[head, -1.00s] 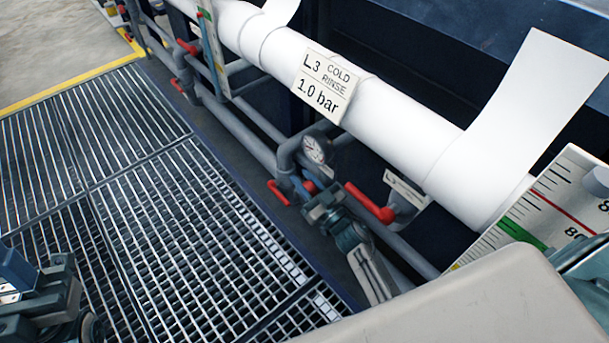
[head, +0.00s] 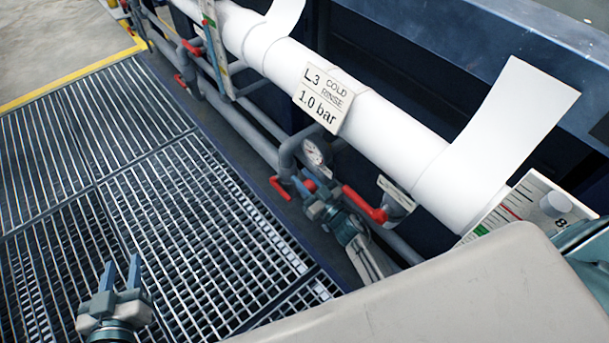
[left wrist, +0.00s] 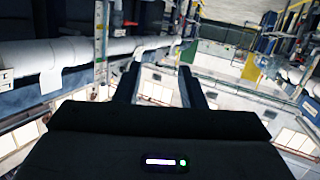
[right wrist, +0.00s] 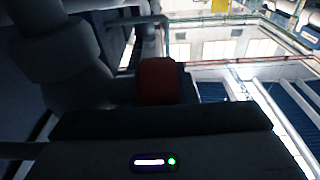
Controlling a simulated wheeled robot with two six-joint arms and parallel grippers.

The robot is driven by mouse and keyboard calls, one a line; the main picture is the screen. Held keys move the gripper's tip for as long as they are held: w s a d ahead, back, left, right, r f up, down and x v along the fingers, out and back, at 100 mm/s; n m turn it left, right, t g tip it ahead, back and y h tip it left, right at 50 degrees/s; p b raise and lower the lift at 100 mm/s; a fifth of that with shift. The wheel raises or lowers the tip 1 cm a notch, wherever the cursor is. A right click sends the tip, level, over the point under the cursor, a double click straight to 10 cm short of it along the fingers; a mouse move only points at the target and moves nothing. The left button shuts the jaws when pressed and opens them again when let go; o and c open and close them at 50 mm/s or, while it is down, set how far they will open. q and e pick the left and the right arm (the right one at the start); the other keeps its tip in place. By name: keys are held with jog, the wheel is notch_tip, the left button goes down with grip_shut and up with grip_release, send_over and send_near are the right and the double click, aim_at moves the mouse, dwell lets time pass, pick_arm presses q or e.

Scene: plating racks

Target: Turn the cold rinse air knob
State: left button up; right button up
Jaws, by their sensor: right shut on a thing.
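The small red cold rinse air knob (head: 310,186) sits on the grey pipework below the pressure gauge (head: 314,153). The label plate (head: 323,97) above reads L3 COLD RINSE, 1.0 bar. My right gripper (head: 306,189) is shut on the knob, its fingers at either side of it. In the right wrist view the red knob (right wrist: 158,80) fills the space ahead of the gripper, and the finger outlines are dark. My left gripper (head: 122,272) is open and empty above the floor grating; its two spread fingers also show in the left wrist view (left wrist: 157,85).
Red lever handles stand close to the knob on the right (head: 364,204) and left (head: 281,188). A large white pipe (head: 390,130) runs above. Floor grating (head: 150,190) lies open at the left. A scale board (head: 510,208) stands at the right.

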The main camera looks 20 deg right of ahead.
jog(key=shift+r+g+p, duration=0.1)
jog(key=shift+g+p, duration=0.2)
jog(key=shift+p, duration=0.5)
pick_arm(q)
jog(key=s+d+f+g, duration=0.1)
jog(key=s+f+g, duration=0.5)
jog(key=s+f, duration=0.1)
pick_arm(e)
jog(key=shift+p, duration=0.8)
pick_arm(q)
jog(key=s+a+r+m+g+y+p, duration=0.1)
jog(key=s+a+r+g+y+p, duration=0.1)
jog(key=s+a+r+g+p, duration=0.3)
notch_tip(320, 180, down, 21)
jog(key=a+g+p, duration=0.1)
jog(key=g+p, duration=0.1)
jog(key=p, duration=0.4)
jog(key=shift+a+f+g, duration=0.2)
jog(key=shift+a+g, duration=0.05)
jog(key=shift+g, duration=0.15)
pick_arm(e)
jog(key=shift+w+f+g+h, duration=0.1)
jog(key=shift+f+g+h, duration=0.2)
jog(key=shift+g, duration=0.5)
jog(key=shift+f+g+h, duration=0.2)
jog(key=shift+g+h, duration=0.2)
jog(key=shift+g, duration=0.4)
